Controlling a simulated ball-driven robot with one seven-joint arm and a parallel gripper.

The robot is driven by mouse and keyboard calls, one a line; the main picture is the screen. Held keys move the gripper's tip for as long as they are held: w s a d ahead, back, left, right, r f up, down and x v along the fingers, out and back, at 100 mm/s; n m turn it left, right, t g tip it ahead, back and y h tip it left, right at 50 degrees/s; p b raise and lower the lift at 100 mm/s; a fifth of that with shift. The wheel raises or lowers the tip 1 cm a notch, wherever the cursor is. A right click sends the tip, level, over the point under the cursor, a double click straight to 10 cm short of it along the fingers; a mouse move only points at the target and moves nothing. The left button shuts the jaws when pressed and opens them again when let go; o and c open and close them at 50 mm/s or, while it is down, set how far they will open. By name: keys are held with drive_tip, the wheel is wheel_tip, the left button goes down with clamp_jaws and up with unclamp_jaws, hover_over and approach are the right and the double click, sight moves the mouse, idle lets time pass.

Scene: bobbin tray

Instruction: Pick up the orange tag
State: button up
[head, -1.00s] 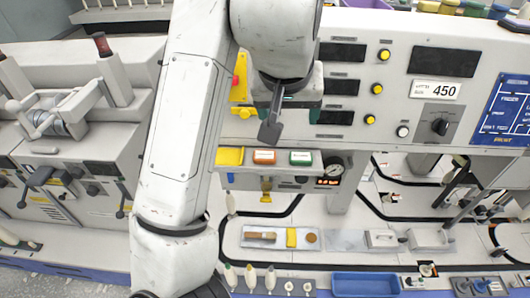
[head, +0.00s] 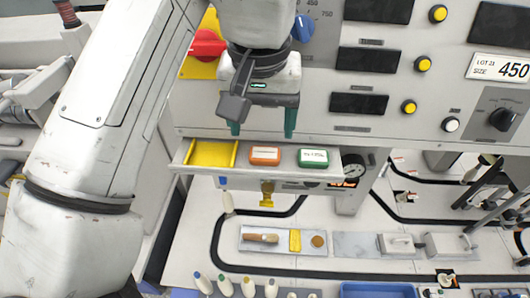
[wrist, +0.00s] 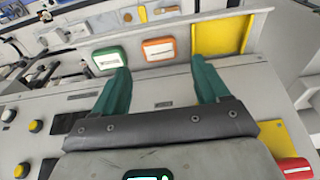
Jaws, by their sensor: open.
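The orange tag (head: 265,155) is a small block with a white label, lying on a narrow grey tray (head: 178,160) that juts from the machine's front. A green tag (head: 312,157) with a white label lies to its right, and a yellow tray section (head: 210,153) is to its left. My gripper (head: 263,131) is open and empty, its green fingers pointing down just above the orange tag in the head view. In the wrist view the orange tag (wrist: 158,49) shows between and beyond the fingertips (wrist: 160,70), apart from them.
The machine panel with yellow buttons (head: 423,64) and dark displays rises behind my gripper. A red knob (head: 205,45) is at its left. Below the tray, a lower plate (head: 247,243) holds a wooden-handled tool, a yellow piece and a round brown piece.

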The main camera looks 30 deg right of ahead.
sight(265, 153)
drive_tip(key=f, duration=0.2)
drive_tip(key=w+d+f, duration=0.1)
drive_tip(key=f, duration=0.2)
drive_tip(key=f+p, duration=0.1)
drive_tip(key=f, duration=0.2)
drive_tip(key=shift+w+d, duration=0.2)
drive_tip(key=shift+w, duration=0.05)
drive_tip(key=c, duration=0.8)
drive_tip(key=shift+r, duration=0.15)
